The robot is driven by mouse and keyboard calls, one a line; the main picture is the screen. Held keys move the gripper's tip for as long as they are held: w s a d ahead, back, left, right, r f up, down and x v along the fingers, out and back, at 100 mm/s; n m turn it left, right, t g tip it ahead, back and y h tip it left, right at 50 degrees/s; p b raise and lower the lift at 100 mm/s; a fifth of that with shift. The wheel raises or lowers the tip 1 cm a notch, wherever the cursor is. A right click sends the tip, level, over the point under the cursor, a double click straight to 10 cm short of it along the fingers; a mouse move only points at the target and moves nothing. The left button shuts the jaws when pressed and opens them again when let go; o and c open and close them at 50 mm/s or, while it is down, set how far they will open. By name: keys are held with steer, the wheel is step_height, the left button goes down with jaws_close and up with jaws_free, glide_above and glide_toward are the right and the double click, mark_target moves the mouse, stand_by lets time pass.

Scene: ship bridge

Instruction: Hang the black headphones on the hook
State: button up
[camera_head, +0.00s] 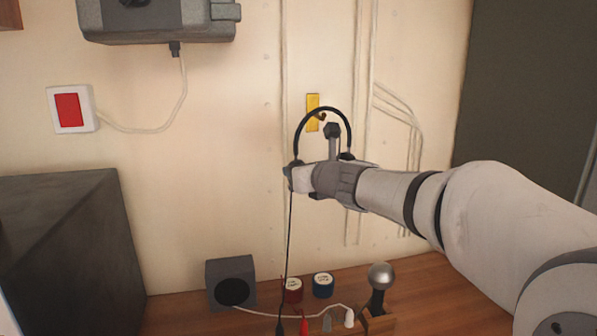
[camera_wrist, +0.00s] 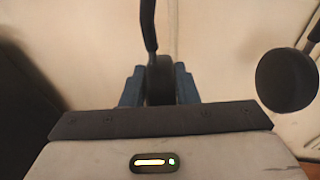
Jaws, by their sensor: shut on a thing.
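The black headphones (camera_head: 346,124) are held upright in front of the wall, band arched upward. My gripper (camera_wrist: 159,88) is shut on one ear cup (camera_wrist: 159,76), between its blue fingers. The other ear cup (camera_wrist: 287,80) hangs free at the right of the wrist view. In the head view, my gripper (camera_head: 291,178) covers much of the cups. The yellow wall plate (camera_head: 312,99) carries a small hook (camera_head: 321,116), seen just under the top of the band. I cannot tell the depth gap between band and hook. A thin black cable (camera_head: 290,230) hangs down from the headphones.
A red switch (camera_head: 68,110) and a grey wall unit (camera_head: 160,22) are at left. Raised conduits (camera_head: 363,60) run beside the hook.

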steer(key=shift+w+a, duration=0.1)
steer(key=shift+w, duration=0.2)
steer(key=shift+w+a+f, duration=0.1)
steer(key=shift+w+a, duration=0.05)
steer(key=shift+w, duration=0.35)
steer(key=shift+w, duration=0.2)
stand_by(0.4)
steer(key=shift+w+a+f+b, duration=0.2)
steer(key=shift+w+f+b, duration=0.35)
steer(key=shift+w+b, duration=0.1)
stand_by(1.1)
stand_by(0.7)
steer(key=o, duration=0.9)
steer(key=shift+s, duration=0.15)
steer(key=shift+s+d+b, duration=0.15)
steer(key=shift+s+d, duration=0.25)
steer(key=shift+s, duration=1)
steer(key=shift+s+d+b, duration=0.2)
steer(key=shift+s+d, duration=0.25)
steer(key=shift+s, duration=1)
steer(key=shift+s+d+b, duration=0.15)
steer(key=shift+s+d, duration=0.25)
steer(key=shift+s, duration=1)
